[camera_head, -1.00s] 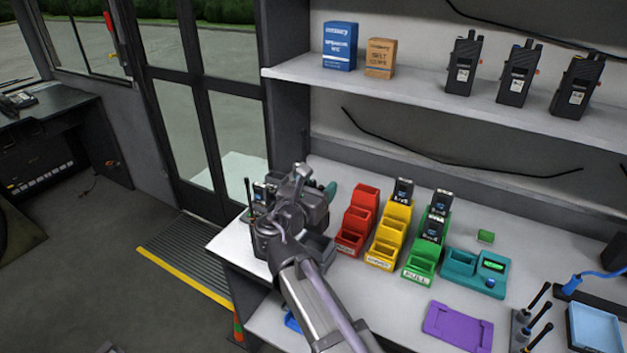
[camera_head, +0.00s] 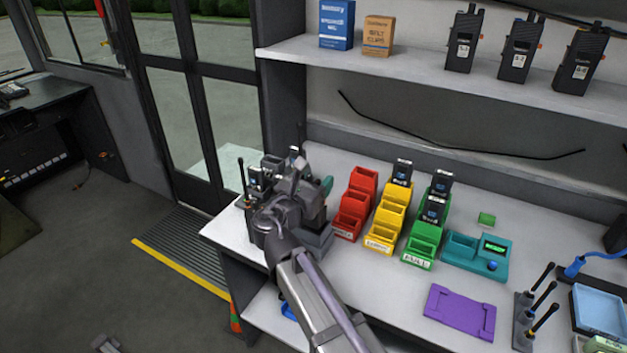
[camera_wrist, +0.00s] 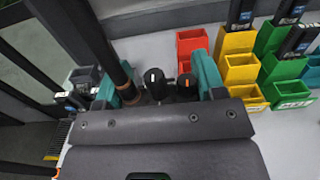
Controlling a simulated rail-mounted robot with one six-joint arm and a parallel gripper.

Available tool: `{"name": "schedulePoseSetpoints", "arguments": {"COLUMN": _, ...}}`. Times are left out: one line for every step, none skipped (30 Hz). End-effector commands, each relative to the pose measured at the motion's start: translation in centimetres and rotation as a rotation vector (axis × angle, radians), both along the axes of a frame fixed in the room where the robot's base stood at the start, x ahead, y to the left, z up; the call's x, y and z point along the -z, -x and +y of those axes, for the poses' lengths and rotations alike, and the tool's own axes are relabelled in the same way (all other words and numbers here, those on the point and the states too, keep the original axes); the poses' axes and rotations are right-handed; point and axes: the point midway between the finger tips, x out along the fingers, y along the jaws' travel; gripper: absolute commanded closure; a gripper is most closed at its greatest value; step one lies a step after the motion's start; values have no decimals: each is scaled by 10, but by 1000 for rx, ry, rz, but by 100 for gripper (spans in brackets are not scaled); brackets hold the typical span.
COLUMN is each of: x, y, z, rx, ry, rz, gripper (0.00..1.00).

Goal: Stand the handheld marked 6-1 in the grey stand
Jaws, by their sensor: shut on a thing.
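My gripper (camera_head: 300,190) is over the left end of the white counter, with a teal finger showing in the head view. In the wrist view its teal fingers (camera_wrist: 160,84) are shut on a dark handheld (camera_wrist: 155,82). I see the handheld's top end, with two knobs and a thick antenna with a copper band at its base. Its marking is not visible. A grey block (camera_head: 318,243) sits right of my gripper, partly hidden by it. A grey holder (camera_wrist: 86,76) shows left in the wrist view. I cannot tell which is the stand, or whether the handheld touches it.
Red (camera_head: 347,225), yellow (camera_head: 381,240) and green (camera_head: 420,250) stepped racks stand close to the right. A thin antenna (camera_head: 242,176) and small labelled units (camera_head: 258,178) stand left of my gripper. Several handhelds (camera_head: 515,52) stand on the shelf above.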

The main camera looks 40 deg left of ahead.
Motion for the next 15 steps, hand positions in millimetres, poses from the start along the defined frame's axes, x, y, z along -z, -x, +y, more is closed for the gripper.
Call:
{"name": "schedulePoseSetpoints", "arguments": {"x": 6, "y": 0, "z": 0, "rx": 0, "ry": 0, "rz": 0, "gripper": 82}}
{"name": "schedulePoseSetpoints", "arguments": {"x": 8, "y": 0, "z": 0, "rx": 0, "ry": 0, "rz": 0, "gripper": 82}}
{"name": "schedulePoseSetpoints", "arguments": {"x": 10, "y": 0, "z": 0, "rx": 0, "ry": 0, "rz": 0, "gripper": 82}}
{"name": "schedulePoseSetpoints", "arguments": {"x": 12, "y": 0, "z": 0, "rx": 0, "ry": 0, "rz": 0, "gripper": 82}}
{"name": "schedulePoseSetpoints", "arguments": {"x": 13, "y": 0, "z": 0, "rx": 0, "ry": 0, "rz": 0, "gripper": 82}}
{"name": "schedulePoseSetpoints", "arguments": {"x": 16, "y": 0, "z": 0, "rx": 0, "ry": 0, "rz": 0, "gripper": 82}}
{"name": "schedulePoseSetpoints", "arguments": {"x": 17, "y": 0, "z": 0, "rx": 0, "ry": 0, "rz": 0, "gripper": 82}}
{"name": "schedulePoseSetpoints", "arguments": {"x": 19, "y": 0, "z": 0, "rx": 0, "ry": 0, "rz": 0, "gripper": 82}}
{"name": "schedulePoseSetpoints", "arguments": {"x": 21, "y": 0, "z": 0, "rx": 0, "ry": 0, "rz": 0, "gripper": 82}}
{"name": "schedulePoseSetpoints", "arguments": {"x": 23, "y": 0, "z": 0, "rx": 0, "ry": 0, "rz": 0, "gripper": 82}}
{"name": "schedulePoseSetpoints", "arguments": {"x": 25, "y": 0, "z": 0, "rx": 0, "ry": 0, "rz": 0, "gripper": 82}}
{"name": "schedulePoseSetpoints", "arguments": {"x": 27, "y": 0, "z": 0, "rx": 0, "ry": 0, "rz": 0, "gripper": 82}}
{"name": "schedulePoseSetpoints", "arguments": {"x": 29, "y": 0, "z": 0, "rx": 0, "ry": 0, "rz": 0, "gripper": 82}}
{"name": "schedulePoseSetpoints", "arguments": {"x": 31, "y": 0, "z": 0, "rx": 0, "ry": 0, "rz": 0, "gripper": 82}}
{"name": "schedulePoseSetpoints", "arguments": {"x": 33, "y": 0, "z": 0, "rx": 0, "ry": 0, "rz": 0, "gripper": 82}}
